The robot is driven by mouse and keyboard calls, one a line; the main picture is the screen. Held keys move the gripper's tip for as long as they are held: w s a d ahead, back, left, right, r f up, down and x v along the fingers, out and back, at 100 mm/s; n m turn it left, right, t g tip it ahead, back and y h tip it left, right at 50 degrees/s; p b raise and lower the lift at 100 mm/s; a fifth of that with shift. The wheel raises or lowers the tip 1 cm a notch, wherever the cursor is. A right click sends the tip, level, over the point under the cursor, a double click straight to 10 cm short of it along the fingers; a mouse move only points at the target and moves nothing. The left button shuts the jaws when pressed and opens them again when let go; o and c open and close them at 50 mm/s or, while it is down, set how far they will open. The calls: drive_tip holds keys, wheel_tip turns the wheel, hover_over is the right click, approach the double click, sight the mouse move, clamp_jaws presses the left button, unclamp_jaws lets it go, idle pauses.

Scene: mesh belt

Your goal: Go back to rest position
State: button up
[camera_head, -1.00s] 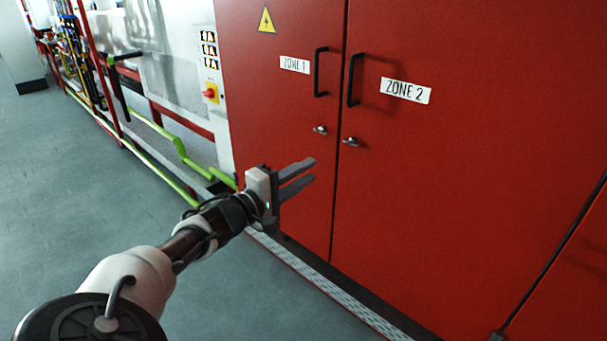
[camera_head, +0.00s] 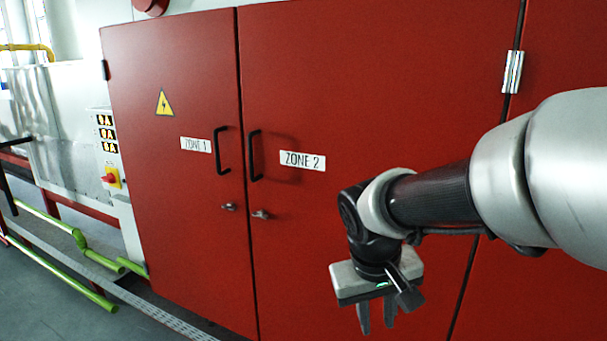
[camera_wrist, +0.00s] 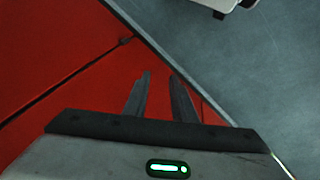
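My gripper (camera_head: 377,318) hangs at the lower right of the head view, in front of the red cabinet's Zone 2 door (camera_head: 370,80). Its fingers point down, stand apart and hold nothing. In the wrist view my gripper (camera_wrist: 160,85) also shows two separated fingers with nothing between them. My arm comes in from the right edge of the head view. I cannot tell how far the fingers are from the door.
The red Zone 1 door (camera_head: 170,60) is shut beside Zone 2. Black handles (camera_head: 222,150) stick out of the doors. A control panel (camera_head: 108,145) with a red switch and green pipes (camera_head: 70,285) are at the left. Grey floor (camera_wrist: 245,70) is open in the wrist view.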

drive_tip(key=s+d+r+m+t+y, duration=0.25)
drive_tip(key=s+r, duration=0.45)
drive_tip(key=s, duration=0.5)
wheel_tip(320, 180, up, 16)
drive_tip(key=a+p, duration=0.1)
drive_tip(key=p, duration=1.5)
drive_tip(key=shift+w+f+n+h, duration=0.15)
drive_tip(key=shift+w+n+h, duration=0.2)
drive_tip(key=shift+w, duration=0.05)
